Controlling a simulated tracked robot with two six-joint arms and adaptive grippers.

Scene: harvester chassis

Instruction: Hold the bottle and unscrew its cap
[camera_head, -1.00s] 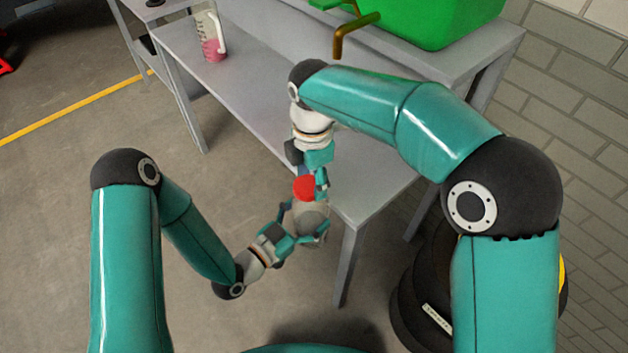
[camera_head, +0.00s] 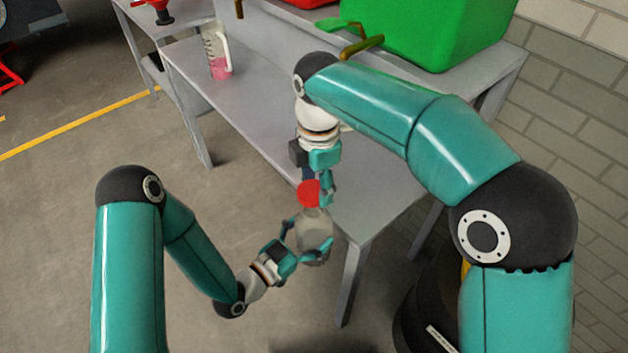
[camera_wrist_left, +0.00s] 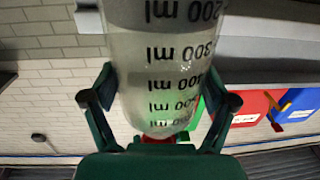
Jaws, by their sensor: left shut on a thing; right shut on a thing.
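A clear bottle (camera_head: 313,229) is held above the floor beside the table's near end. My left gripper (camera_head: 305,244) is shut around its body from the lower left. In the left wrist view the bottle (camera_wrist_left: 165,75) fills the middle, its ml marks upside down, with a finger on each side. The red cap (camera_head: 308,193) is at the bottle's upper end, and a sliver of red shows below the bottle in the wrist view. My right gripper (camera_head: 319,186) reaches down from above and is shut on the cap. Whether the cap is still seated on the neck cannot be told.
A grey table (camera_head: 265,125) stands just behind the bottle. A jug with pink liquid (camera_head: 217,52) stands on its far left part. A green container (camera_head: 430,30) with a brass-coloured spout is on the raised shelf. Floor at left is clear.

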